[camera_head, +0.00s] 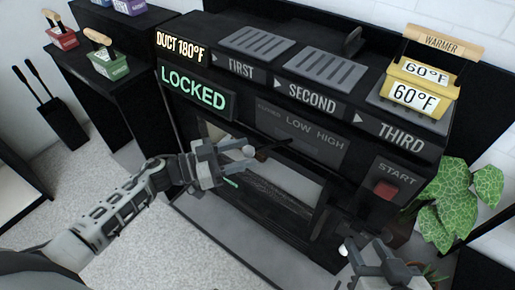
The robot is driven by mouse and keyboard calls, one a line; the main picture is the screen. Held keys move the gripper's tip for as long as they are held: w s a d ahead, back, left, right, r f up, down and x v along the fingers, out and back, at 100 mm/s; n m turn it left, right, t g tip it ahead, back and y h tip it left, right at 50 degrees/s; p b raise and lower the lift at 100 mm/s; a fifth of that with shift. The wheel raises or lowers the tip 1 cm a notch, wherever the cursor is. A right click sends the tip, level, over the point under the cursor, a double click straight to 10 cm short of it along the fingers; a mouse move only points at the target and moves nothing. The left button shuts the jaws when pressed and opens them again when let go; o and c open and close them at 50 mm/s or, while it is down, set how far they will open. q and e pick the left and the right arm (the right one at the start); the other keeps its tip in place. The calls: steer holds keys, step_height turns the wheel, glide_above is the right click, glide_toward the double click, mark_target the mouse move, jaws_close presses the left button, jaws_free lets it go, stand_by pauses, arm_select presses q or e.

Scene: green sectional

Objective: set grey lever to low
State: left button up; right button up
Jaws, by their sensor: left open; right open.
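A grey panel (318,150) on the black machine's front carries the words LOW and HIGH, with a smaller, hard-to-read word at their left. A thin dark bar (274,147), perhaps the lever, slants below these words; I cannot tell which setting it marks. My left gripper (248,158) is open at the bar's left end, in front of the machine; I cannot tell whether it touches the bar. My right gripper (366,254) is open and empty at the lower right, below the red START button (386,191).
A green LOCKED sign (194,91) sits at the machine's left. A yellow box (420,86) marked 60°F stands on the THIRD pad. The FIRST (257,42) and SECOND (333,67) pads are bare. A leafy plant (455,205) stands at the right.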

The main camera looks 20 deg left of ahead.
mark_target(258, 149)
arm_select(q)
steer(key=shift+x, duration=2.2)
arm_select(e)
steer(key=shift+w+a+f, duration=0.15)
steer(key=shift+f, duration=0.35)
arm_select(q)
steer(key=shift+c, duration=0.2)
